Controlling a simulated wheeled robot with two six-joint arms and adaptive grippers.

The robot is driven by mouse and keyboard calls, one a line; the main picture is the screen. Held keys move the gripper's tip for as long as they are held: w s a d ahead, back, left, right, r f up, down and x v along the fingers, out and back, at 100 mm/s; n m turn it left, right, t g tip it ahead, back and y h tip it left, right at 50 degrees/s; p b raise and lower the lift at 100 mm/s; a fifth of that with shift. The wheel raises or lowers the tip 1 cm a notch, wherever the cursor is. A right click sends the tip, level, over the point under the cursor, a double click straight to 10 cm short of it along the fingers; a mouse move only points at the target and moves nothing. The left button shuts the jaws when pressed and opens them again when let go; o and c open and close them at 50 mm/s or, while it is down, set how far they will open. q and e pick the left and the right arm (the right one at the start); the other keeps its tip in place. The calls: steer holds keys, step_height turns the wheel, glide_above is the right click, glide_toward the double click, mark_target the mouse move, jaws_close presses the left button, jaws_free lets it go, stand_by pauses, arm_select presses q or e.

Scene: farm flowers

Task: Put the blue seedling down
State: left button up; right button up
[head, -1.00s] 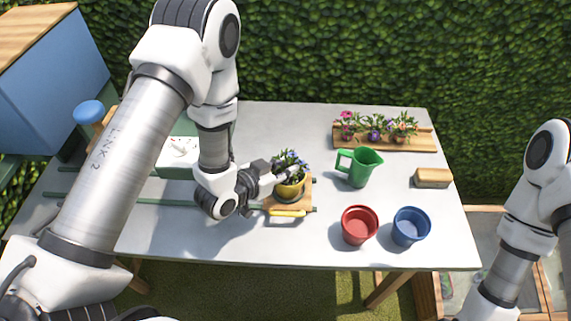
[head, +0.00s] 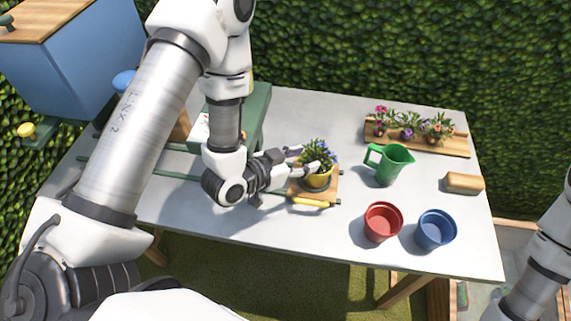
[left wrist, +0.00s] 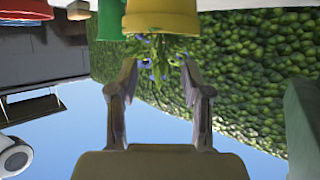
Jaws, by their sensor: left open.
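The blue seedling (head: 319,151), green leaves with small blue flowers, stands in a yellow pot (head: 318,182). The pot sits upright on a small wooden board (head: 300,196) on the table. My left gripper (head: 303,160) is open beside the plant, with its fingers at the leaves just above the pot rim. In the left wrist view, which is upside down, the blue seedling (left wrist: 160,52) shows beyond and between the open fingertips of the left gripper (left wrist: 159,72), under the yellow pot (left wrist: 162,18). My right gripper is out of view.
A green jug (head: 391,165) stands right of the pot. A red pot (head: 382,222) and a blue pot (head: 435,230) stand near the front edge. A wooden rack (head: 450,146) with several flowers is at the back, and a wooden block (head: 464,184) at the right.

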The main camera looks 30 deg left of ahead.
arm_select(q)
steer(key=p+v, duration=0.6)
steer(key=v, duration=0.1)
steer(key=shift+s+a+p, duration=0.15)
steer(key=shift+s+p, duration=0.2)
steer(key=shift+p, duration=0.05)
steer(key=shift+r, duration=0.1)
